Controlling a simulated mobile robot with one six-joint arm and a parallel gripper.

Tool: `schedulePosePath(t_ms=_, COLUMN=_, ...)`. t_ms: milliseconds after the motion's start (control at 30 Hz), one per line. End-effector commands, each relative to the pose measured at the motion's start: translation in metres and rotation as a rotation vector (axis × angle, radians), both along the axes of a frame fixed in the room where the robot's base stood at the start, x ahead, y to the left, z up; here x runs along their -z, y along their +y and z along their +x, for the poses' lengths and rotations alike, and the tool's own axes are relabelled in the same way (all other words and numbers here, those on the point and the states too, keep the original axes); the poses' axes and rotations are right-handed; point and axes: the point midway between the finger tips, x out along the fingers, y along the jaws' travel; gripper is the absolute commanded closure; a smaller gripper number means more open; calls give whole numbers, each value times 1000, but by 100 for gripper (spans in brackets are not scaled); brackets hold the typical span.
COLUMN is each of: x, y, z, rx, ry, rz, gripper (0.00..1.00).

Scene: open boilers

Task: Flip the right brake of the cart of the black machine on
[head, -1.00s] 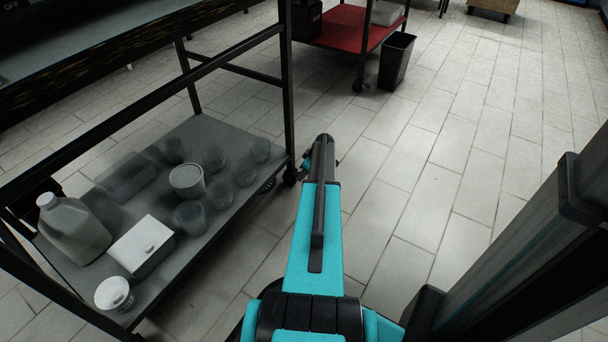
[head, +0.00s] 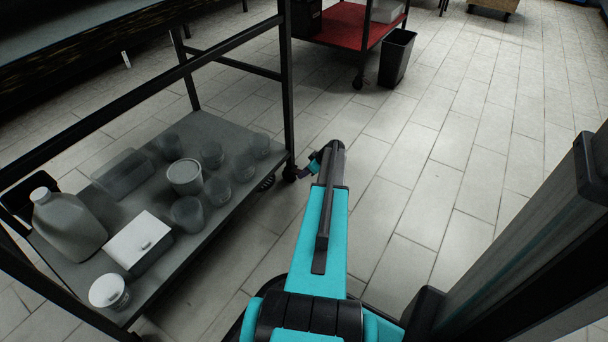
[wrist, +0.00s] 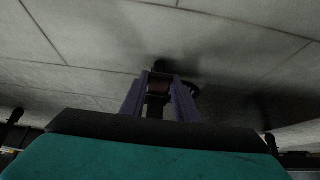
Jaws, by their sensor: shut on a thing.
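The black-framed cart (head: 287,95) stands at the left of the head view, with the dark underside of what it carries at the top left. Its right caster (head: 290,173) is at the foot of the near right post. My gripper (head: 311,168) is beside that caster, low over the floor, mostly hidden by my arm. In the wrist view, my gripper's purple fingers (wrist: 159,98) are shut on a small dark part (wrist: 158,84), which looks like the caster's brake. A dark rounded shape shows just right of the fingers. The brake's position cannot be told.
The cart's lower shelf (head: 232,208) holds a jug (head: 70,225), a white-lidded box (head: 137,242), a tub and several cups. A red-shelved cart (head: 342,25) and a black bin (head: 397,58) stand behind. The tiled floor to the right is open.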

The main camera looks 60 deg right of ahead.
Motion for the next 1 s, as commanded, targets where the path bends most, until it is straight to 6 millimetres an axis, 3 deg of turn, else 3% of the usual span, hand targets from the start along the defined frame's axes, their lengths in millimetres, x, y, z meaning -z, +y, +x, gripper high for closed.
schedulePosePath(t_ms=1000, x=35, y=0, z=-6, rx=1, ry=-493, rz=-3, gripper=94)
